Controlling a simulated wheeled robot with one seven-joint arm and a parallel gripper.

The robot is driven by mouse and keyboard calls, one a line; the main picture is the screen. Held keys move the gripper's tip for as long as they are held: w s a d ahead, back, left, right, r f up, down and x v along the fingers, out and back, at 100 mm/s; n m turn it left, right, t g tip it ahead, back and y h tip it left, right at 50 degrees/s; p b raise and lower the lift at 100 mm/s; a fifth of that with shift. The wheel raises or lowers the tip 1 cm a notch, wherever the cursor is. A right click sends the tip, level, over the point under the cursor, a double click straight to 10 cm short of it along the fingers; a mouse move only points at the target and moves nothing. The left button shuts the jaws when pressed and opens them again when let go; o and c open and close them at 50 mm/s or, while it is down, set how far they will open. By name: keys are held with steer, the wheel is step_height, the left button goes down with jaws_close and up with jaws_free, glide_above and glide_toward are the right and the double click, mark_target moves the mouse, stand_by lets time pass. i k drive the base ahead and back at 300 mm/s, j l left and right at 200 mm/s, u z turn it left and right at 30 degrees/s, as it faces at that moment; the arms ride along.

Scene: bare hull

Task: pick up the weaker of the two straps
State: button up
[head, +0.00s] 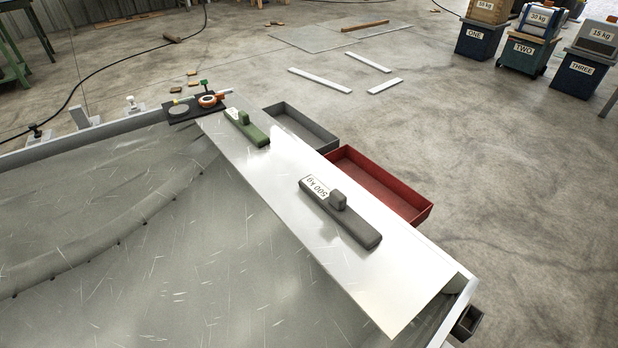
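Two folded straps lie apart on the white strip along the edge of the grey surface. The dark grey strap (356,230) is nearer; it has a raised block on top and a white label that reads "500 kg" upside down. The green strap (251,131) lies farther back and to the left, also with a raised block. Part of a white label shows at its far end, but I cannot read it. My gripper is not in view.
A grey open tray (322,143) and a red open tray (420,213) sit beyond the strip's right edge. A dark plate with an orange ring (210,100) lies at the far corner. Bins marked ONE, TWO (523,50) and THREE stand at the upper right.

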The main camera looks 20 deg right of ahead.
mark_target(333, 202)
steer(key=l+u, duration=0.45)
steer(key=l, duration=1.7)
steer(key=i+l+u, duration=0.2)
steer(key=l+u, duration=0.15)
steer(key=l, duration=0.65)
steer(key=l+u, duration=0.35)
steer(key=l, duration=0.6)
steer(key=l+u, duration=0.35)
steer(key=l, duration=0.7)
steer(key=i+l+u, duration=0.15)
steer(key=l, duration=0.4)
steer(key=i+l+u, duration=0.1)
steer(key=l, duration=0.45)
steer(key=i+l+u, duration=0.15)
steer(key=l, duration=0.4)
steer(key=l+u, duration=0.1)
steer(key=l, duration=0.45)
steer(key=i, duration=1.7)
steer(key=k+l+u, duration=0.15)
steer(key=u, duration=0.25)
steer(key=k+l+u, duration=0.1)
steer(key=u, duration=0.25)
steer(key=k+u, duration=0.5)
steer(key=u, duration=0.25)
